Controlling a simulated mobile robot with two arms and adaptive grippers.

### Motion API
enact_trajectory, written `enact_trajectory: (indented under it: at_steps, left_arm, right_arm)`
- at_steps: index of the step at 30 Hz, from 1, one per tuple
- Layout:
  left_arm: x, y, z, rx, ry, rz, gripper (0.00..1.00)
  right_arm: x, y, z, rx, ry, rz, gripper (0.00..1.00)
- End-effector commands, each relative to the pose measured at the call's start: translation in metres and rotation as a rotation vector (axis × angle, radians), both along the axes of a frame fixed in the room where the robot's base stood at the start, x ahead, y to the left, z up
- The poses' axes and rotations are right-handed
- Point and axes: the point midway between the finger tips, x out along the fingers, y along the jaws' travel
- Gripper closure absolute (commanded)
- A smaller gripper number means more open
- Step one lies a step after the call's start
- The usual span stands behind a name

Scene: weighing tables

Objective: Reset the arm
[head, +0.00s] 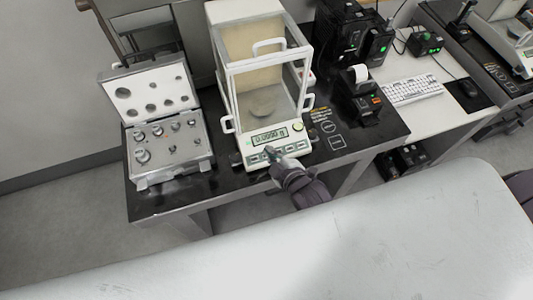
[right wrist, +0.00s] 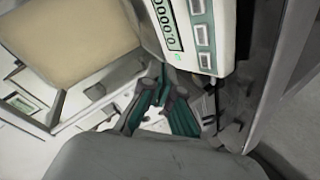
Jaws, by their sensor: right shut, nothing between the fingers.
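My right gripper (head: 272,155) is shut and empty at the front of the white analytical balance (head: 262,110). In the head view its fingertips overlap the button panel just below the lit display (head: 270,137); I cannot tell whether they touch it. The display appears to read zero. In the right wrist view the shut fingers (right wrist: 162,90) show dark green pads, with the balance panel (right wrist: 220,35) and its buttons above and to the right. My left gripper is not in view.
An open case of weights (head: 170,150) stands left of the balance on the black tabletop (head: 165,200). A small printer (head: 358,95) stands to the right. A keyboard (head: 413,90) lies on the adjoining white desk. The tabletop's front right is mostly clear.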

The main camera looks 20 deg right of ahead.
Motion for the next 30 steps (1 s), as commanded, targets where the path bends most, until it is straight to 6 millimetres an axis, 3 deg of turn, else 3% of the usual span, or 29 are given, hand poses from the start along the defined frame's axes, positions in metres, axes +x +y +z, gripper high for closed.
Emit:
enact_trajectory:
  at_steps: [17, 20, 24, 30]
  left_arm:
    - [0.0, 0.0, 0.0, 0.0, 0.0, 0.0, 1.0]
    - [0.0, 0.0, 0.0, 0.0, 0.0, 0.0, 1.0]
    - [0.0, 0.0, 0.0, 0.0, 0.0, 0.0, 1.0]
    - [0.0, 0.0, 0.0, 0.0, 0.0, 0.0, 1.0]
  right_arm:
    - [-0.005, -0.006, 0.001, 0.027, 0.05, -0.033, 1.0]
    - [-0.019, -0.019, 0.005, 0.093, 0.163, -0.111, 1.0]
    - [-0.056, -0.041, 0.014, 0.217, 0.386, -0.274, 1.0]
    - [-0.102, -0.057, 0.028, 0.322, 0.596, -0.446, 1.0]
